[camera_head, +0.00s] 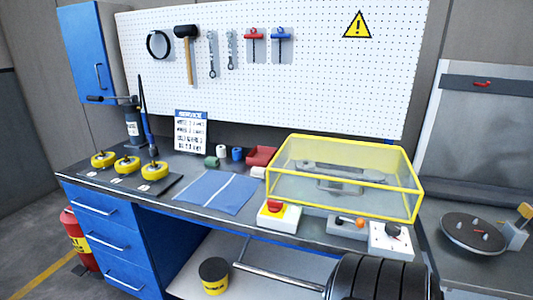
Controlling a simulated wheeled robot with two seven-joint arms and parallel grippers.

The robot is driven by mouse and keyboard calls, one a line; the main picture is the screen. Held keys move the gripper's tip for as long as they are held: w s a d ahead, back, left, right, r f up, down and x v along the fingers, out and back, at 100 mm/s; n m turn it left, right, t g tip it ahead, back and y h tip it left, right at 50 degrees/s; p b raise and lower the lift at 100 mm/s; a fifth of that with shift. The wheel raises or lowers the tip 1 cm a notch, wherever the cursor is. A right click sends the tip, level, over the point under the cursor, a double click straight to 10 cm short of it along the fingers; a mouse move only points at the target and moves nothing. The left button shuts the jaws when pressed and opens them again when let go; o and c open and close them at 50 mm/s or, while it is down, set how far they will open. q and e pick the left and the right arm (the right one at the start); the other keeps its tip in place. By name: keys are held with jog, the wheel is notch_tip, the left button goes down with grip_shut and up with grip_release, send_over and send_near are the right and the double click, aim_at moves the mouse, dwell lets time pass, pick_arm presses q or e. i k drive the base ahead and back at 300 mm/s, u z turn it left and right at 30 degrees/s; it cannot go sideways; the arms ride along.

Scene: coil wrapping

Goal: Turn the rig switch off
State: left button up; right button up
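I cannot tell for certain which control is the rig switch. A clear box with yellow edges (290,150) covers a grey metal rig (340,178) on the bench. Along its front edge are a white box with a red button (276,207), a grey panel with small orange and dark controls (347,223), and a white box with a dark knob (392,230). The knob's setting is too small to read.
The workbench (180,160) holds a blue mat (215,192), several yellow round items on a dark mat at left, and a black pump (133,128). A turntable (470,232) stands right.

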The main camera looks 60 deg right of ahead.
aim_at(274, 205)
jog(key=z, duration=1.3)
jog(key=k, duration=0.25)
jog(key=z, duration=0.25)
